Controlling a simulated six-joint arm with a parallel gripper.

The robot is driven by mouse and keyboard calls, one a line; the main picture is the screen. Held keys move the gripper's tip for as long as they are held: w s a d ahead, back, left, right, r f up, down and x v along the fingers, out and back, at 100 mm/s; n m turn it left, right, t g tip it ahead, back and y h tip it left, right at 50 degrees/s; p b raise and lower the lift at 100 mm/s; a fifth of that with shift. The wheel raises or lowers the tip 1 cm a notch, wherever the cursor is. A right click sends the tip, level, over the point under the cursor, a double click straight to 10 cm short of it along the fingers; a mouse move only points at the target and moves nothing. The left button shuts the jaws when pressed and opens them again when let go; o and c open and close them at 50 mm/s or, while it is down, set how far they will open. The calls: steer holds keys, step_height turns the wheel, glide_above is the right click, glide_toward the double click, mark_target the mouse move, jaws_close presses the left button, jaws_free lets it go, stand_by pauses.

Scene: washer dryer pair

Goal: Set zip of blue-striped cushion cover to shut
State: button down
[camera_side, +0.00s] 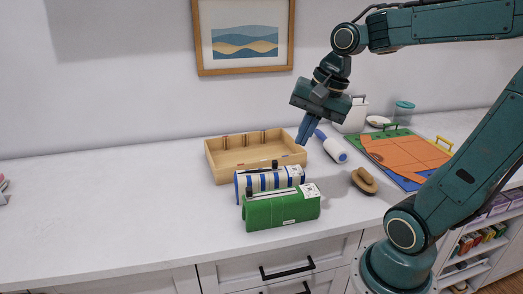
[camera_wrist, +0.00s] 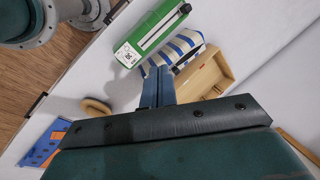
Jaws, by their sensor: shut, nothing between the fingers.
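The blue-striped cushion cover (camera_side: 268,182), cream with blue stripes, stands on the counter behind a green one. A dark tab (camera_side: 275,164) shows at its top edge, right of the middle; whether the zip is open I cannot tell. In the wrist view the striped cover (camera_wrist: 182,47) lies just beyond my fingertips, which hide part of it. My gripper (camera_side: 302,141) is shut and empty, pointing down above and to the right of the striped cover, apart from it in the side view. Its blue fingers also show in the wrist view (camera_wrist: 157,70).
A green zipped cover (camera_side: 283,212) stands close in front, with a dark tab at its left. An open wooden tray (camera_side: 222,172) is behind. A white-and-blue roller (camera_side: 335,150), a brown brush (camera_side: 364,181) and a coloured board (camera_side: 405,157) lie right. The left counter is mostly clear.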

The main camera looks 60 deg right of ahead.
mark_target(275, 165)
steer(key=w+d+f+m+y, duration=0.1)
steer(key=d+f+m, duration=0.1)
steer(key=d+m, duration=1)
steer(key=shift+w+d+m+y, duration=0.25)
steer(key=shift+m+y, duration=0.15)
steer(key=shift+m, duration=0.6)
steer(key=x, duration=1)
steer(key=shift+s, duration=0.25)
steer(key=shift+w+a, duration=0.6)
steer(key=shift+w, duration=0.05)
steer(key=shift+w+a, duration=0.7)
steer(key=shift+w, duration=0.2)
